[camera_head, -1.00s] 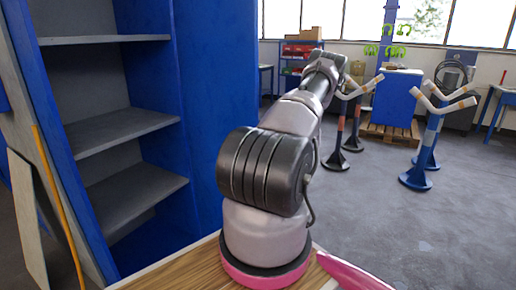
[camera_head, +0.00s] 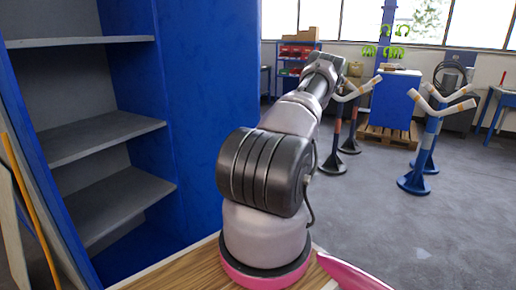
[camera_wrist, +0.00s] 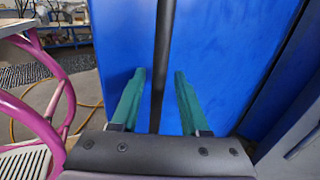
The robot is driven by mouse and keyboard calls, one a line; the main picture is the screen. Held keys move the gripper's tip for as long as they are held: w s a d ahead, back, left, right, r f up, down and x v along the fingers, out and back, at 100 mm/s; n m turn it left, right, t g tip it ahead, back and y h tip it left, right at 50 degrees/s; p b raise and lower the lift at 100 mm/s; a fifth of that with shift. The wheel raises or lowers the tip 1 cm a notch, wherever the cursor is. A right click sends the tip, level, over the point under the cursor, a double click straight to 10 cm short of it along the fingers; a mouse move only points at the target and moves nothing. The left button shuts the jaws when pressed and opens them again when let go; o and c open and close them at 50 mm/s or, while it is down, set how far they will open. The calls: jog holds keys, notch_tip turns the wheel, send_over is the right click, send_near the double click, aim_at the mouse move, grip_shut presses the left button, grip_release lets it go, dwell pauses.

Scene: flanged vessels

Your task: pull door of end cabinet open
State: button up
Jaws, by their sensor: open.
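A blue cabinet (camera_head: 206,110) with grey shelves stands at the left in the head view, its shelf front open. No cabinet door can be made out there. My arm reaches away past its right side, and the gripper itself cannot be made out. In the wrist view, my gripper (camera_wrist: 158,74) has two green fingers spread apart and empty. Blue panels (camera_wrist: 235,60) fill the view ahead. A dark upright strip (camera_wrist: 161,50) runs down between the fingers; I cannot tell if it is a handle or a gap. No contact with the fingers is visible.
A wooden top (camera_head: 190,275) lies under my arm. Blue and dark stands (camera_head: 425,155) with pale forked arms and a blue box on a pallet (camera_head: 385,132) stand at the back right. A pink curved frame (camera_wrist: 45,110) is left in the wrist view.

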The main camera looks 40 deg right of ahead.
jog(key=shift+s+d, duration=0.1)
jog(key=v, duration=1)
jog(key=shift+d, duration=0.3)
jog(key=shift+f, duration=0.1)
